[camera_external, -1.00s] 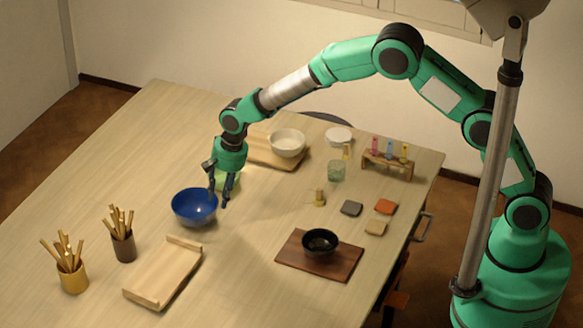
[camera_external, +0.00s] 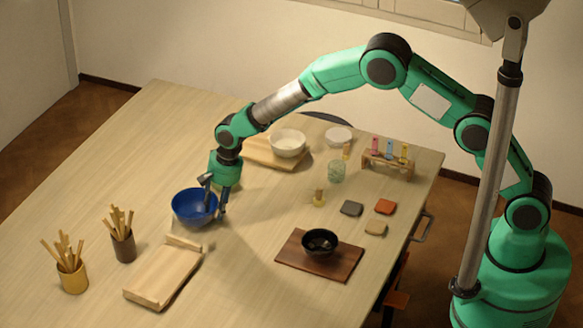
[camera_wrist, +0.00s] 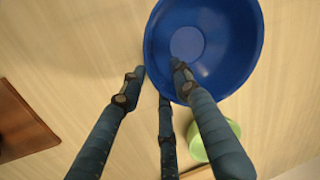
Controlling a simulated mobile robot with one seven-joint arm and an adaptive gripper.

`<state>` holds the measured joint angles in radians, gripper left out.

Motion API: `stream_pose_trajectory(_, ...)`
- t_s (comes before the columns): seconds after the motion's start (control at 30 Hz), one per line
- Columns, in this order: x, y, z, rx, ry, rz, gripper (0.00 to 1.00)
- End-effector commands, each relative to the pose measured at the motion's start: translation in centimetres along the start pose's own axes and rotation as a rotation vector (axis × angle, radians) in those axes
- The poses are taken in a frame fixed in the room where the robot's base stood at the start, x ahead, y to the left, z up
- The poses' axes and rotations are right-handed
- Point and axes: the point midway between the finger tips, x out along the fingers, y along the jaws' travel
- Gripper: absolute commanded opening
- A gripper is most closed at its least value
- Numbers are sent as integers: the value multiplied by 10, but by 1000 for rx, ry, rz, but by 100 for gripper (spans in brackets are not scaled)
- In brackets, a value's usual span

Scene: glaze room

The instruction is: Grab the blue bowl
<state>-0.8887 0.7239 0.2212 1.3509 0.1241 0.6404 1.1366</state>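The blue bowl (camera_external: 190,212) stands upright on the table, left of centre in the external view. In the wrist view the bowl (camera_wrist: 232,55) fills the upper right. My gripper (camera_external: 215,198) is low at the bowl's right side, pointing down. In the wrist view my gripper (camera_wrist: 160,74) has its fingers spread, one over the bowl's inside and the others outside the rim. The rim lies between them. I cannot tell whether any finger touches it.
A wooden tray (camera_external: 162,280) lies in front, with two cups of tools (camera_external: 72,279) (camera_external: 123,246) to the left. A dark board (camera_external: 290,262) with a black bowl (camera_external: 320,243) is to the right.

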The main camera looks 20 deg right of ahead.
Motion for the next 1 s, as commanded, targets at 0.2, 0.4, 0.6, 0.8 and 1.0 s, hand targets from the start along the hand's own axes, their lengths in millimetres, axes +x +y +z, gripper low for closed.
stream_pose_trajectory(0.2,0,0,0,0,0,-1,31)
stream_pose_trajectory(0.4,0,0,0,0,0,-1,31)
stream_pose_trajectory(0.6,0,0,0,0,0,-1,17)
stream_pose_trajectory(0.8,0,0,0,0,0,-1,0)
stream_pose_trajectory(1.0,-1,-1,0,0,1,-2,0)
